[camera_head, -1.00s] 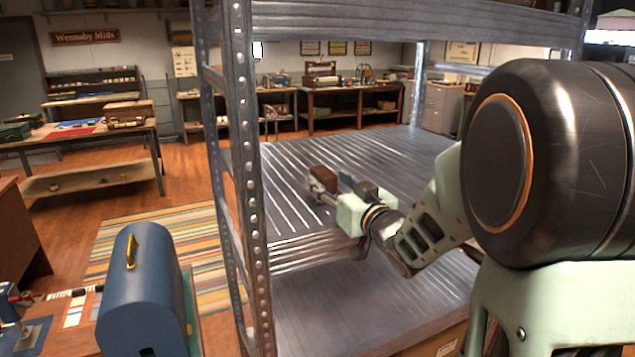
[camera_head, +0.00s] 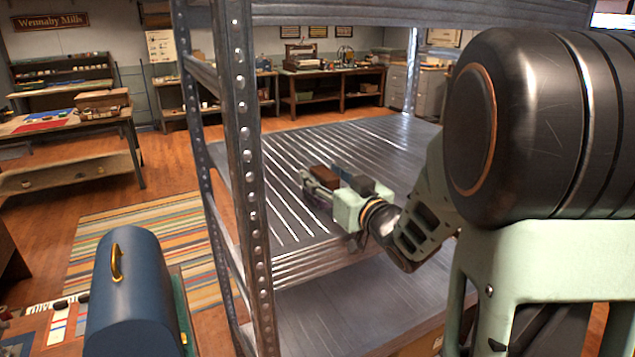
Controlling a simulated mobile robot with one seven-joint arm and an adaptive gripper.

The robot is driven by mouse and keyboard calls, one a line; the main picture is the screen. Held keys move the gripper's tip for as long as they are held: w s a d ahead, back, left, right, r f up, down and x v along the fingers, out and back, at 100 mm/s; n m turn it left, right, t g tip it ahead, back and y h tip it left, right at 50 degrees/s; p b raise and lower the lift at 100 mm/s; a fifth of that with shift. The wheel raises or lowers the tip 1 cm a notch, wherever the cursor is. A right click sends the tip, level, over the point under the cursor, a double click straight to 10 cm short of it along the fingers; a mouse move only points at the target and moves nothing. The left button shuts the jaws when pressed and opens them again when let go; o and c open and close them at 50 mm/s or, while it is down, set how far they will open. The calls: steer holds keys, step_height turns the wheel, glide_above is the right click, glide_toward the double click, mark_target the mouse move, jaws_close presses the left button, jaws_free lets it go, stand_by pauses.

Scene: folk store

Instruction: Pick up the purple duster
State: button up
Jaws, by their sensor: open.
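My gripper (camera_head: 310,180) reaches in from the right, over the ribbed metal shelf (camera_head: 278,208), with its fingers pointing left. It is open, and I see nothing clamped in it. A small dark purplish patch (camera_head: 318,204) shows just below the fingers; it may be the purple duster, but it is too small and too covered by the gripper to be sure.
A perforated metal post (camera_head: 243,150) stands left of my gripper. A shelf board (camera_head: 420,13) runs above, and a lower shelf (camera_head: 340,310) lies below. A blue case (camera_head: 140,300) stands at front left. The shelf's far side looks bare.

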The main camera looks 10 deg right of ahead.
stand_by(0.3)
jaws_close()
steer(key=shift+r, duration=0.2)
